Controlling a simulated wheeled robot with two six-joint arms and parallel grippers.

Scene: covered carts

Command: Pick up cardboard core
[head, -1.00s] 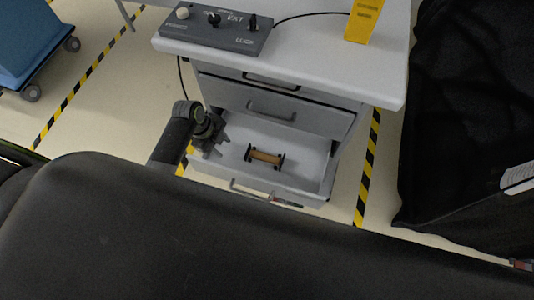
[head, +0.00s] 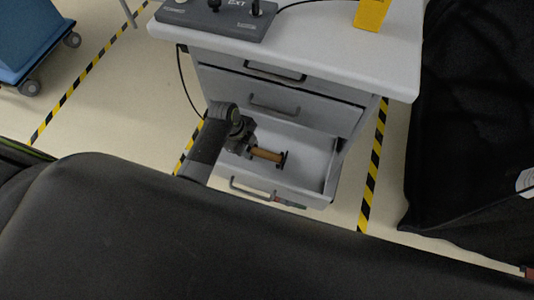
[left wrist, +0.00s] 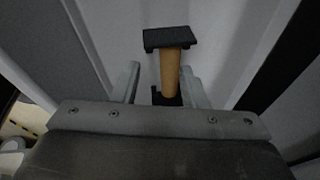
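The cardboard core (head: 267,155) is a tan cylinder between black end holders, low in an open drawer (head: 312,150) of the grey cabinet. In the left wrist view the core (left wrist: 170,72) rises between my fingers, with a black end piece (left wrist: 169,38) beyond the tips. My left gripper (head: 247,146) is at the core's left end in the head view. In the left wrist view its two fingers (left wrist: 160,85) stand apart on either side of the core, with a visible gap on the left; contact on the right is unclear. My right gripper is out of view.
A grey control box (head: 222,14) and a yellow object (head: 371,13) stand on the cabinet top (head: 310,42). A shut drawer front (head: 275,103) overhangs the open drawer's back. A black covered cart (head: 465,130) is on the right, a blue cart (head: 25,38) at upper left.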

